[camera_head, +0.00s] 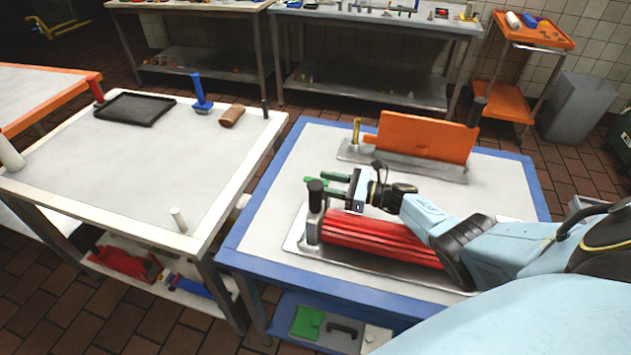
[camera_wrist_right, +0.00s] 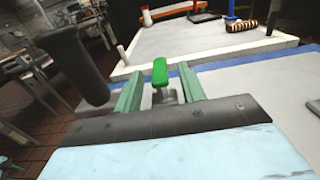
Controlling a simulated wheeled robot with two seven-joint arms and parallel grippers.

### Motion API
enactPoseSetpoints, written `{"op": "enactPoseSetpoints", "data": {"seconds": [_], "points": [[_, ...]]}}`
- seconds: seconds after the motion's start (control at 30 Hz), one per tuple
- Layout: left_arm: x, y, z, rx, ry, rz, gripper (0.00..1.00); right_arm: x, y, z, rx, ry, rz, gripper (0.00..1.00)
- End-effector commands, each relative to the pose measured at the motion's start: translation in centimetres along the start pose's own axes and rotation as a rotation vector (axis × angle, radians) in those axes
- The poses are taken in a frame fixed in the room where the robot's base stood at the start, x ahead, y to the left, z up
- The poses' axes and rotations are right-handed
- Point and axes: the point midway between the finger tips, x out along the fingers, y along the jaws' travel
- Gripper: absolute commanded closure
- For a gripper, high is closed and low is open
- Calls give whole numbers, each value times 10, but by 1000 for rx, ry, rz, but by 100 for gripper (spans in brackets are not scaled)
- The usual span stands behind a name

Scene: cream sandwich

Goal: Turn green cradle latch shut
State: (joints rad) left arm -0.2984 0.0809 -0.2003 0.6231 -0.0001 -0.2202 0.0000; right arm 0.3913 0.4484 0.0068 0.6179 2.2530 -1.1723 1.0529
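The bright green latch (camera_head: 314,181) is a small bar near the left end of the cradle. In the right wrist view the green latch (camera_wrist_right: 160,72) stands on a grey post, in line with the gap between my fingers. My right gripper (camera_head: 328,187) is open, its two dull green fingers (camera_wrist_right: 160,92) on either side of the latch's line; contact cannot be told. The cradle holds red ribbed bars (camera_head: 375,238) on a metal base plate (camera_head: 305,244). A black upright handle (camera_head: 316,190) stands at its left end, close beside my gripper. My left gripper is not in view.
A blue-edged table (camera_head: 262,217) carries the cradle. An orange panel on a metal plate (camera_head: 425,136) stands behind my right arm. A white table (camera_head: 110,175) at left holds a black tray (camera_head: 136,109), a blue-handled tool (camera_head: 201,95) and a brown roll (camera_head: 231,116).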

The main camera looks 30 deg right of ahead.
Motion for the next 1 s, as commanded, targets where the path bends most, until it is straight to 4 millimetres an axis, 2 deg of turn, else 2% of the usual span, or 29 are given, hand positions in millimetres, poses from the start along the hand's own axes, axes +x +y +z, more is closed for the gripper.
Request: {"op": "enactPoseSetpoints", "data": {"seconds": [0.1,0.2,0.6,0.9,1.0], "points": [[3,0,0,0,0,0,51,18,0,-1,0,0,0,60],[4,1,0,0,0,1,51,28,0,-1,1,-1,0,60],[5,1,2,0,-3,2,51,34,0,0,-1,0,0,61],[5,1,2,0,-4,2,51,33,0,0,-1,0,0,100],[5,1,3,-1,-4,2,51,33,0,0,-1,0,0,100]]}}
